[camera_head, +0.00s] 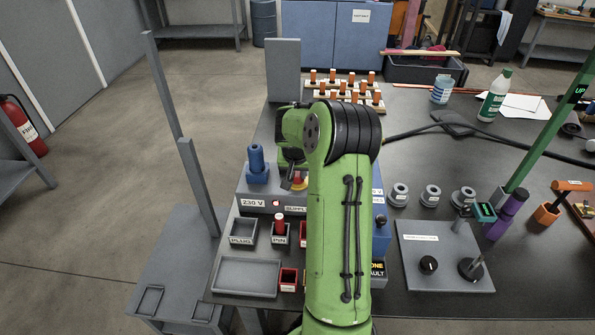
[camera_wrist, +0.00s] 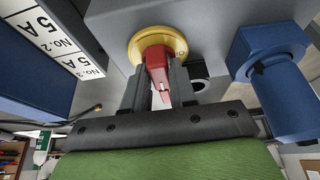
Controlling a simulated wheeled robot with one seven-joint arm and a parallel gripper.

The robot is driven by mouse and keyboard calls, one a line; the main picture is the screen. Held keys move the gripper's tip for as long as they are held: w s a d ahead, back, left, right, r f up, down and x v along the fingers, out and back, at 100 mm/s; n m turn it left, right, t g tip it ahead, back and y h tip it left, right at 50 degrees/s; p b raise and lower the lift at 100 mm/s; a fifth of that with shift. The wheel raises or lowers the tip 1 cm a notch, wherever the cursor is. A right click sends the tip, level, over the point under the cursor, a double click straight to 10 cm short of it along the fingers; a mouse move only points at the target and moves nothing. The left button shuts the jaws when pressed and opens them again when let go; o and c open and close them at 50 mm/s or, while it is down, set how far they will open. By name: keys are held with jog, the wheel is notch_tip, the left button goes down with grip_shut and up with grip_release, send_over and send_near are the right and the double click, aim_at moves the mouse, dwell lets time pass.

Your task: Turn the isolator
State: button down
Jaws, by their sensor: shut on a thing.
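The isolator is a red handle (camera_wrist: 157,72) on a round yellow plate (camera_wrist: 150,42), fixed to a grey box face in the wrist view. My gripper (camera_wrist: 158,88) has one finger on each side of the red handle and is shut on it. In the head view the isolator (camera_head: 299,181) shows as a small red and yellow patch on the grey supply box (camera_head: 262,203), largely hidden by my green arm. The handle's marked position cannot be read.
A blue connector (camera_head: 257,165) stands on the box left of my arm; a blue fitting also shows in the wrist view (camera_wrist: 275,85). Trays labelled PLUG (camera_head: 242,239) and PIN sit in front. A grey plate with knobs (camera_head: 440,262) lies to the right. Orange-topped pegs stand behind.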

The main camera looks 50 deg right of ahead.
jog(key=shift+n, duration=0.4)
jog(key=n, duration=0.1)
jog(key=n+y+p, duration=0.1)
jog(key=shift+s+d+r+n+t+p, duration=0.1)
jog(key=shift+d+n+t+p, duration=0.05)
jog(key=shift+n+t+p, duration=0.2)
jog(key=n+y+p, duration=0.1)
jog(key=n, duration=0.1)
jog(key=n+t+y+p, duration=0.1)
jog(key=n, duration=0.2)
jog(key=shift+d+n, duration=0.1)
jog(key=shift+n, duration=0.25)
jog(key=n+y+p, duration=0.1)
jog(key=n, duration=0.3)
jog(key=shift+d+y+p, duration=0.1)
jog(key=shift+y+p, duration=0.3)
jog(key=shift+d+n+g+y+p, duration=0.1)
jog(key=shift+n+g+y+p, duration=0.3)
jog(key=shift+n, duration=0.7)
jog(key=shift+n+g+y+p, duration=0.15)
jog(key=shift+n+p, duration=0.3)
jog(key=shift+n, duration=0.65)
jog(key=c, duration=1)
grip_release()
